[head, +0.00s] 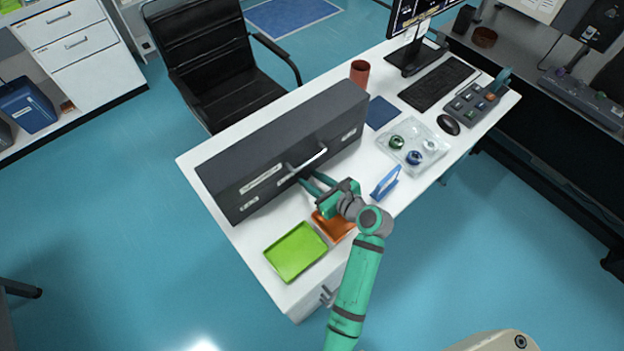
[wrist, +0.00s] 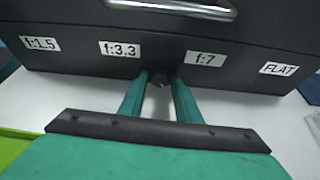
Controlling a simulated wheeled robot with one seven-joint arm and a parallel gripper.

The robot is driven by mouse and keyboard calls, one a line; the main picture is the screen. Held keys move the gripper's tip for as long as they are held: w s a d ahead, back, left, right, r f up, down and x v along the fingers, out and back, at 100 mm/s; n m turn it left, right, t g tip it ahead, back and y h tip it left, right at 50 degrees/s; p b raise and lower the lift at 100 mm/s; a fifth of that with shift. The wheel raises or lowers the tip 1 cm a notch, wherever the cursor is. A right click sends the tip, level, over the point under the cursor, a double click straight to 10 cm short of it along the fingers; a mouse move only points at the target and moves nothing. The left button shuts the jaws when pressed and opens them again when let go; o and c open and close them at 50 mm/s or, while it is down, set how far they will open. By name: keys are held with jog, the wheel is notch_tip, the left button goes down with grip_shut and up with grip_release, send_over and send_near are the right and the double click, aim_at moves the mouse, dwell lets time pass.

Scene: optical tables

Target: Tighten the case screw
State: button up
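The case (head: 285,145) is a long dark grey box with a metal handle, standing on the white table; its labelled front also fills the top of the wrist view (wrist: 80,67). In the wrist view, a small dark round screw (wrist: 161,80) shows low on the case front, between the labels f:3.3 and f:7. My gripper (head: 310,182) reaches to the lower front of the case. In the wrist view, its two green fingertips (wrist: 162,78) stand apart, one on each side of the screw. Whether they touch or squeeze it is not clear. The head view does not show the screw.
A green tray (head: 296,252) and an orange tray (head: 334,228) lie in front of the case, close under my arm. A reddish cup (head: 360,73) stands behind.

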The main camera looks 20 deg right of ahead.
grip_shut()
jog(key=n, duration=0.1)
jog(key=n+h, duration=0.1)
jog(key=shift+a+n+t+h, duration=0.25)
jog(key=shift+n+t+h, duration=0.05)
jog(key=shift+n+t, duration=0.1)
jog(key=shift+s+d, duration=0.1)
jog(key=shift+o, duration=2.1)
grip_release()
jog(key=v, duration=1.1)
jog(key=shift+f, duration=0.1)
